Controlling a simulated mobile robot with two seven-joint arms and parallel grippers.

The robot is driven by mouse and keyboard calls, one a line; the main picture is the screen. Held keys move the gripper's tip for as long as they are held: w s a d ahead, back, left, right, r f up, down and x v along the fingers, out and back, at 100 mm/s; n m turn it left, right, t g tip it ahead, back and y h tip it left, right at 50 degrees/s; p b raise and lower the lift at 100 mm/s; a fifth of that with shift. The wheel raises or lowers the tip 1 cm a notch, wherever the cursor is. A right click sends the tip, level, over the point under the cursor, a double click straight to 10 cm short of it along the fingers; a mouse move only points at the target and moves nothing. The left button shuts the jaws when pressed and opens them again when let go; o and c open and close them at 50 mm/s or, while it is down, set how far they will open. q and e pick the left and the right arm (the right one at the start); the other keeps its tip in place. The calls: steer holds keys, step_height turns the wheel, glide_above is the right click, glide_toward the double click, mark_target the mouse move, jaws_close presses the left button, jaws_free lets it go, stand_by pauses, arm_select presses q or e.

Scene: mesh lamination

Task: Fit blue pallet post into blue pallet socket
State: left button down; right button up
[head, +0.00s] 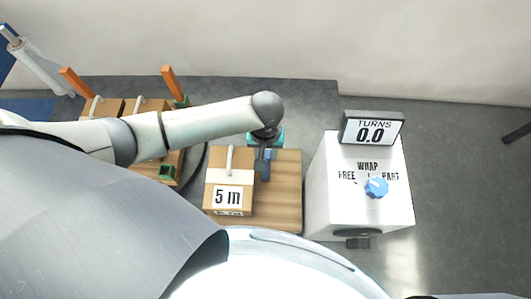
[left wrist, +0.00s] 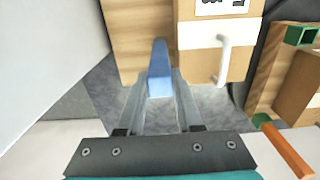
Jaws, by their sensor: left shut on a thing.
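The blue pallet post (head: 266,172) is a short blue bar above the wooden table beside the 5 m box. It also shows in the left wrist view (left wrist: 159,68), between the two fingers, pointing away from the palm. My left gripper (head: 263,158) is shut on the post; its fingers show in the left wrist view (left wrist: 161,90). The pallet at left carries boxes, orange posts (head: 170,83) and green sockets (head: 167,172). I cannot make out a blue socket; my left arm covers part of the pallet. My right gripper is not in view.
A box marked 5 m (head: 230,192) with a white handle stands on the wooden table (head: 285,190).

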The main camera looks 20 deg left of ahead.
arm_select(q)
steer(key=c, duration=0.6)
jaws_free()
steer(key=shift+f, duration=0.1)
